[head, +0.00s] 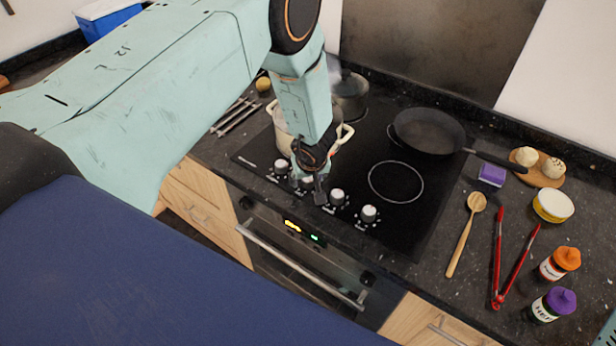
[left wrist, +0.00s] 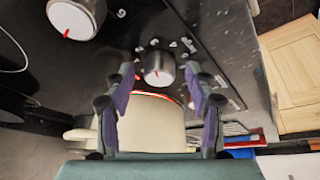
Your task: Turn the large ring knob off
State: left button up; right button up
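Several silvery knobs stand in a row along the front of the black cooktop (head: 415,205). In the head view a left knob (head: 281,166) and two right ones, one (head: 337,197) and another (head: 369,214), show clearly. My left gripper (head: 318,190) points down over the row and hides part of it. In the left wrist view its fingers (left wrist: 164,100) are apart, with a knob (left wrist: 160,68) seen between them; contact cannot be told. That knob has a red pointer mark. Another knob (left wrist: 75,18) shows at the upper left. Which one is the large ring knob I cannot tell. My right gripper is out of view.
A cream pot (head: 284,132) stands close behind my left gripper. A dark pan (head: 428,131) and a lidded pot (head: 349,94) are at the back. A wooden spoon (head: 466,232), red tongs (head: 498,258) and bottles (head: 559,263) lie or stand to the right. The oven handle (head: 300,266) is below.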

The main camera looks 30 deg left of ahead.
pick_arm(q)
jog(key=c, duration=1.1)
jog(key=shift+n, duration=0.4)
jog(key=n+g+y, duration=0.1)
jog(key=n, duration=0.2)
jog(key=shift+w+d+n, duration=0.1)
jog(key=shift+d+n, duration=0.05)
jog(key=shift+n, duration=0.15)
jog(key=shift+w+n+g+y, duration=0.1)
jog(key=shift+n+g+y, duration=0.45)
jog(key=shift+n, duration=1.05)
jog(key=shift+g, duration=0.25)
jog(key=o, duration=1.1)
jog(key=shift+o, duration=0.2)
